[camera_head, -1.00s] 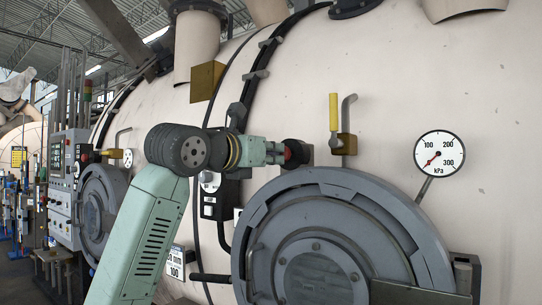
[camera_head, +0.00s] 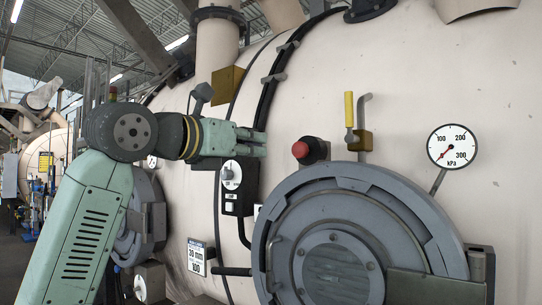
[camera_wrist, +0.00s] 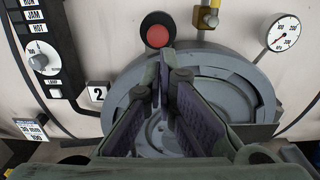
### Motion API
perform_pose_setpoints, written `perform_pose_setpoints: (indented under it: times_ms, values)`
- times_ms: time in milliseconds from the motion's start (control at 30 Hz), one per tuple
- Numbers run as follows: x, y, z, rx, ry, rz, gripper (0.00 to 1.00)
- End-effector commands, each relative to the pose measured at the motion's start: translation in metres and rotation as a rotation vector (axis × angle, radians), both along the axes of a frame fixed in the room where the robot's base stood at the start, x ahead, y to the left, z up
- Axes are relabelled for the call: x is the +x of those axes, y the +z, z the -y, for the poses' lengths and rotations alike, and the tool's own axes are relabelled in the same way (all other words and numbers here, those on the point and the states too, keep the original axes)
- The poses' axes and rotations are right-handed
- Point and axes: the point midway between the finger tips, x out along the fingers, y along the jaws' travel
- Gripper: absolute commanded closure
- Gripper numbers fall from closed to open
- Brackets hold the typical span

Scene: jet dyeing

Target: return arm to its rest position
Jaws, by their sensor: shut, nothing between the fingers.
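My gripper (camera_head: 262,143) is shut and empty at the end of my green arm, in front of the cream vessel wall. In the head view it points right, with its tips to the left of the red button (camera_head: 301,149) and a visible gap between them. In the wrist view the two fingers (camera_wrist: 164,68) come together below the red button (camera_wrist: 157,36), over the grey round door (camera_wrist: 235,82). Nothing is held between the fingers.
The grey round door (camera_head: 400,220) stands out from the vessel at lower right. A black control box with a dial (camera_head: 231,174) is just below my gripper. A yellow-handled valve (camera_head: 349,110) and a pressure gauge (camera_head: 452,147) are to the right.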

Motion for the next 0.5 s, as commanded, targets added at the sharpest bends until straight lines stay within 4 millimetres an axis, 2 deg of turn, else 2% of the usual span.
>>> perform_pose_setpoints:
  times_ms: [100,367,467,500]
  values:
    - [-0.008,-0.001,-0.006,0.001,0.001,-0.002,1.00]
    - [-0.011,0.000,-0.008,0.001,-0.001,-0.002,1.00]
    - [-0.030,0.001,0.000,-0.076,-0.103,0.055,1.00]
    - [-0.045,0.003,0.003,-0.128,-0.167,0.092,1.00]
